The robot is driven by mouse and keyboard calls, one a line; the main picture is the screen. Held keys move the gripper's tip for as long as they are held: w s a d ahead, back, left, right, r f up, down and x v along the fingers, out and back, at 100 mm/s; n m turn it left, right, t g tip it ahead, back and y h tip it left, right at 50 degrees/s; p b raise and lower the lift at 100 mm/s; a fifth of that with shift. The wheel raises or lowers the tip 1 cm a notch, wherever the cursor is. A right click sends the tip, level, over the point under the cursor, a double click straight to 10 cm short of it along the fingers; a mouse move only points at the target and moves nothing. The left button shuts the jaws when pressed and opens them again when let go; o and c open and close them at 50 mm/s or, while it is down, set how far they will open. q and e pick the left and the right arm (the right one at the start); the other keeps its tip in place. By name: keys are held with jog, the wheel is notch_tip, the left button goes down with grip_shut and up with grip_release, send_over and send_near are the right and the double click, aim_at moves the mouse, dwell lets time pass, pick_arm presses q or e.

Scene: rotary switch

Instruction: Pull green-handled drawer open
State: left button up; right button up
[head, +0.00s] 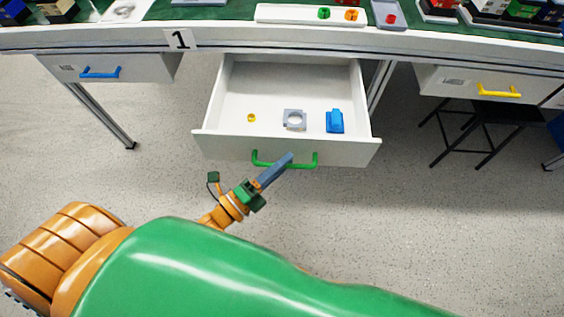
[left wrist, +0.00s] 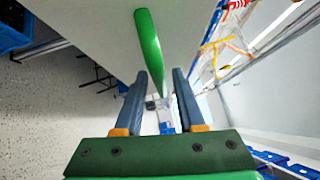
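The white drawer (head: 225,143) with the green handle (head: 304,163) stands pulled out from under the table, its inside showing. My left gripper (head: 288,158) is at the middle of the handle, its fingers overlapping the bar in the head view. In the left wrist view, the two fingers (left wrist: 159,78) stand apart. The green handle (left wrist: 149,42) runs down to the gap between them, with space visible on either side. I cannot tell whether a finger touches it. My right gripper is not in view.
The drawer holds a yellow ring (head: 251,118), a grey part (head: 294,120) and a blue part (head: 335,121). A blue-handled drawer (head: 125,67) at left and a yellow-handled drawer (head: 450,82) at right are shut. A dark stool (head: 490,112) stands at right. Floor in front is clear.

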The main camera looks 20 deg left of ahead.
pick_arm(q)
jog(key=r+v, duration=0.1)
jog(key=v, duration=0.6)
jog(key=shift+f, duration=0.5)
